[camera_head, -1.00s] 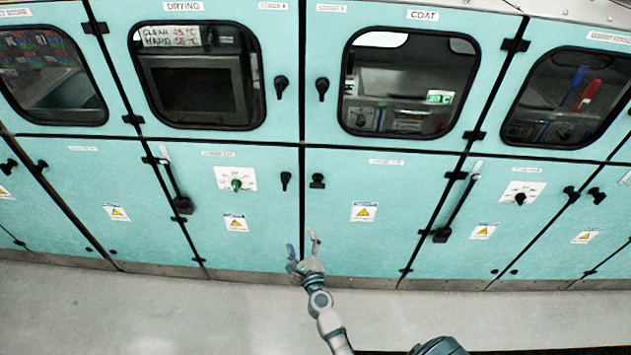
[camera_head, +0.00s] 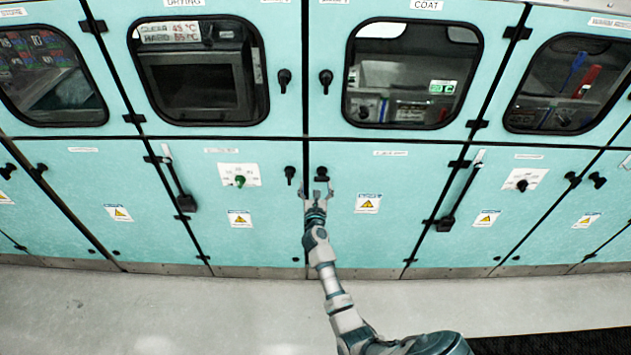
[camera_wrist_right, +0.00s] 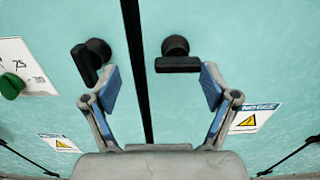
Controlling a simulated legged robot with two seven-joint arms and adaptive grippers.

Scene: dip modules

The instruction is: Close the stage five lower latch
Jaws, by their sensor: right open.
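Two black latches sit side by side on the lower cabinet doors, one each side of a dark seam. The right latch (camera_head: 321,174), also in the wrist view (camera_wrist_right: 178,56), has its handle lying sideways. The left latch (camera_head: 290,174), also in the wrist view (camera_wrist_right: 91,60), has its handle pointing down. The small door labels are too blurred to show which is stage five. My right gripper (camera_head: 317,194) is open and empty, just below the right latch. In the wrist view its fingers (camera_wrist_right: 160,87) straddle the seam, below the latches. My left gripper is not in view.
Upper doors with windows carry their own black latches (camera_head: 325,80). A green knob (camera_head: 240,181) on a white plate is to the left. A black bar handle (camera_head: 460,195) is to the right. The grey floor (camera_head: 160,310) in front is clear.

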